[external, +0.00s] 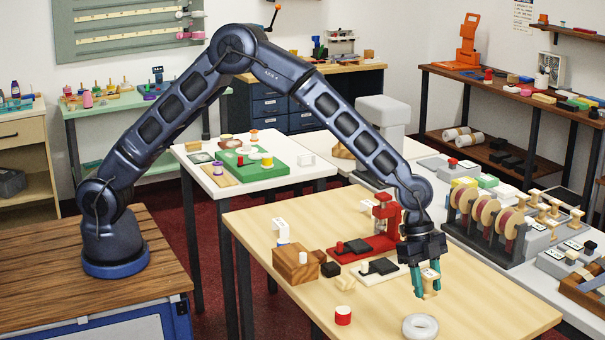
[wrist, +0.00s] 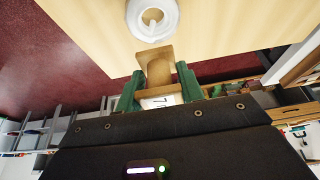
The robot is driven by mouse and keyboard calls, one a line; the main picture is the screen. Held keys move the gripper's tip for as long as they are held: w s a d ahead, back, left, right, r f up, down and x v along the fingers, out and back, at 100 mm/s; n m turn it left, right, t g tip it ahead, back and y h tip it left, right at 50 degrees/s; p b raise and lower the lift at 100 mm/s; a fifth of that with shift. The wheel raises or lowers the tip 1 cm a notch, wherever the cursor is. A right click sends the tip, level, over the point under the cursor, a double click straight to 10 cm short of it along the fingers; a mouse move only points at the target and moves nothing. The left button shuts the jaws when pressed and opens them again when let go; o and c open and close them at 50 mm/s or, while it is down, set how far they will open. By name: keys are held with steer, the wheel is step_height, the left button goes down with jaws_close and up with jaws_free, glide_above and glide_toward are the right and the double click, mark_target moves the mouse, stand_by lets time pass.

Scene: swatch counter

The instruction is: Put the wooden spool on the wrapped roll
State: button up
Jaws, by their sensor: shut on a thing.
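The wooden spool (external: 429,289) is held between the green fingers of my gripper (external: 427,284), above the light wooden table. In the wrist view the spool (wrist: 156,66) sticks out beyond my gripper (wrist: 158,88), with a pale label with dark marks near the jaws. The wrapped roll (external: 420,327) is a white ring lying flat on the table near its front edge. It also shows in the wrist view (wrist: 150,30), just beyond the spool's end. The spool is apart from the roll, above and behind it in the external view. My jaws cover part of the spool.
The table's right front area (external: 490,310) is clear.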

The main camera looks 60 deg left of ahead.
mark_target(425, 325)
steer(key=shift+f, duration=3.9)
steer(key=shift+f, duration=0.15)
steer(key=o, duration=1)
